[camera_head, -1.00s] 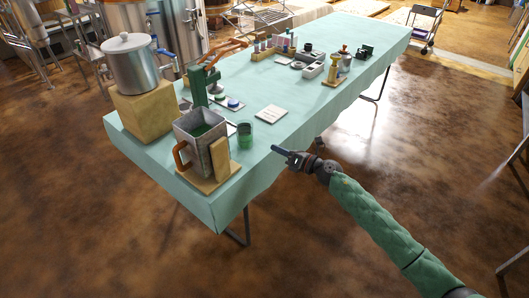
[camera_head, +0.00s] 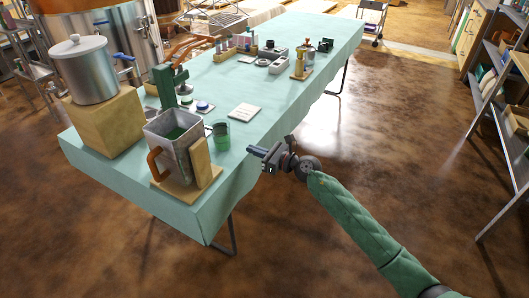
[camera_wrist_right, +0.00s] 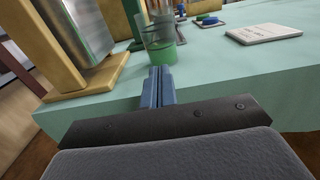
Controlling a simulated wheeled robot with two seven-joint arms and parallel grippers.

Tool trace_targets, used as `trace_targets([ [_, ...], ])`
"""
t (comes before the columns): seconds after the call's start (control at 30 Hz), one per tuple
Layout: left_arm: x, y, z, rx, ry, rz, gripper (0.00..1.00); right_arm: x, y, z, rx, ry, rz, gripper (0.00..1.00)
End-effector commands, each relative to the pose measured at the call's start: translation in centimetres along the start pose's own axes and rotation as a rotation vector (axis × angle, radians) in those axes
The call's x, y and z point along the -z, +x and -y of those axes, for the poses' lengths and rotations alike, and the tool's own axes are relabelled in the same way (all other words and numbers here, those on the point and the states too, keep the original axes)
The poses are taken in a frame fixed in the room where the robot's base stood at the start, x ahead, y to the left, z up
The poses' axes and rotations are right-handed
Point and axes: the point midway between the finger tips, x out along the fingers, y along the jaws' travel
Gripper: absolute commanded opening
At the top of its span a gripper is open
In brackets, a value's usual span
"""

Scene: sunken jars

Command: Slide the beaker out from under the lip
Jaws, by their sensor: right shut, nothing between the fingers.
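The beaker (camera_head: 221,134) is a clear glass with green contents, upright on the table near its front edge. It also shows ahead of the fingers in the right wrist view (camera_wrist_right: 161,46). I cannot tell which part is the lip. My right gripper (camera_head: 256,151) is right of the beaker, beside the table's front edge. Its blue fingers (camera_wrist_right: 158,82) are shut and empty, pointing at the beaker with a small gap. My left gripper is not in view.
A wooden panel (camera_head: 200,161) stands against the vessel's right side. A green stand (camera_head: 165,84) rises behind the beaker. A white card (camera_head: 244,111) lies to its right. A pot (camera_head: 85,69) sits on a wooden block (camera_head: 105,121) at left. The cloth between beaker and gripper looks clear.

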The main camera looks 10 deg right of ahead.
Motion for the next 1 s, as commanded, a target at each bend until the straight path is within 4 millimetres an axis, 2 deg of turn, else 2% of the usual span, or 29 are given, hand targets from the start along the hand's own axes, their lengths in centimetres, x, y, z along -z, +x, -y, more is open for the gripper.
trace_targets([
  [0.2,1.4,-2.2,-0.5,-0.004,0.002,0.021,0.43,-0.3,3.9,0.0,-0.001,0.002,0.002,0.00],
  [0.4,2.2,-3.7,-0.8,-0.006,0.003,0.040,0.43,-0.1,6.3,0.0,-0.001,0.002,0.001,0.00],
  [0.6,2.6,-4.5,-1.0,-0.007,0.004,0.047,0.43,-0.1,7.4,0.0,0.000,0.001,0.000,0.00],
  [1.0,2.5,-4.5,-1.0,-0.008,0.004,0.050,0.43,0.0,7.6,0.0,0.000,0.001,0.000,0.00],
])
